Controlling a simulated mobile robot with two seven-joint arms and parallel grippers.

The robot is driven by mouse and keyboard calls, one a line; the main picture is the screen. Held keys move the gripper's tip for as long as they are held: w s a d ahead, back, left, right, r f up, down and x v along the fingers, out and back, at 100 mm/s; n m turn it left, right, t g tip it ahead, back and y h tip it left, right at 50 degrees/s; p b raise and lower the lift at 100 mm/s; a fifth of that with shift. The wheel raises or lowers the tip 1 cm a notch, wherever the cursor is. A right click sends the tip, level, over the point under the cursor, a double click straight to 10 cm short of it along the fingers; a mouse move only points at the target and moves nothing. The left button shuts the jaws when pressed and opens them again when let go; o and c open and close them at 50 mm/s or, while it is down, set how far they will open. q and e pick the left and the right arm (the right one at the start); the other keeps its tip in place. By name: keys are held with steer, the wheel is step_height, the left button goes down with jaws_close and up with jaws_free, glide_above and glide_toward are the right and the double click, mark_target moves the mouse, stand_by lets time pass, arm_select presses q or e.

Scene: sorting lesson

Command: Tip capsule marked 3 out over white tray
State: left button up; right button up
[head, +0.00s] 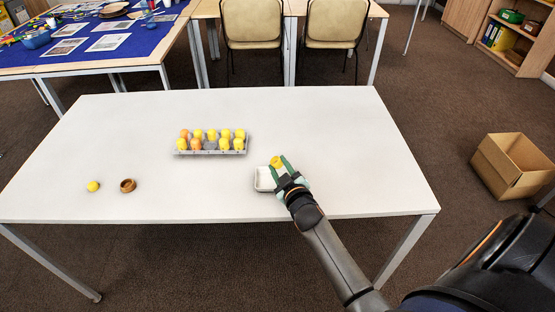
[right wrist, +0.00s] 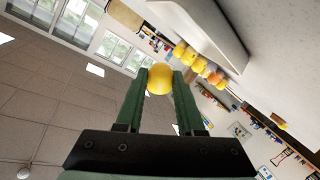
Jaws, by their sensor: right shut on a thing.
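My right gripper (head: 281,163) is shut on a yellow capsule (head: 276,160), above the far right part of the white tray (head: 262,187). In the right wrist view the capsule (right wrist: 160,79) shows as a rounded yellow shape between the green fingertips (right wrist: 159,80). No number on it can be read, and I cannot tell whether it is open. The tray is small and shallow, and the gripper hides part of it. A pale rack (head: 212,152) behind and left of the tray holds several yellow and orange capsules, with a grey gap in its front row. My left gripper is out of view.
A small wooden bowl (head: 128,185) and a yellow round piece (head: 93,186) lie at the left of the white table (head: 200,196). The table between them and the tray is clear. An open cardboard box (head: 510,168) stands on the floor at right.

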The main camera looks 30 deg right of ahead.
steer(key=shift+r+n+g+p, duration=0.1)
steer(key=shift+n+g+p, duration=0.2)
steer(key=shift+n, duration=0.6)
steer(key=shift+n+g+h+p, duration=0.5)
steer(key=shift+n+g+p, duration=0.1)
steer(key=shift+n, duration=0.6)
steer(key=n+g+h+p, duration=0.1)
steer(key=n+h, duration=0.1)
steer(key=n, duration=0.2)
steer(key=shift+w+p, duration=0.1)
steer(key=shift+p, duration=0.25)
steer(key=n, duration=0.1)
steer(key=n+g+h, duration=0.1)
steer(key=n, duration=0.1)
steer(key=shift+w+a+r+h+p, duration=0.1)
steer(key=shift+r+h+p, duration=0.1)
steer(key=shift+h+p, duration=0.15)
steer(key=n+h, duration=0.2)
steer(key=n, duration=0.1)
steer(key=shift+a+g, duration=0.15)
steer(key=shift+g, duration=0.25)
steer(key=shift+y, duration=0.25)
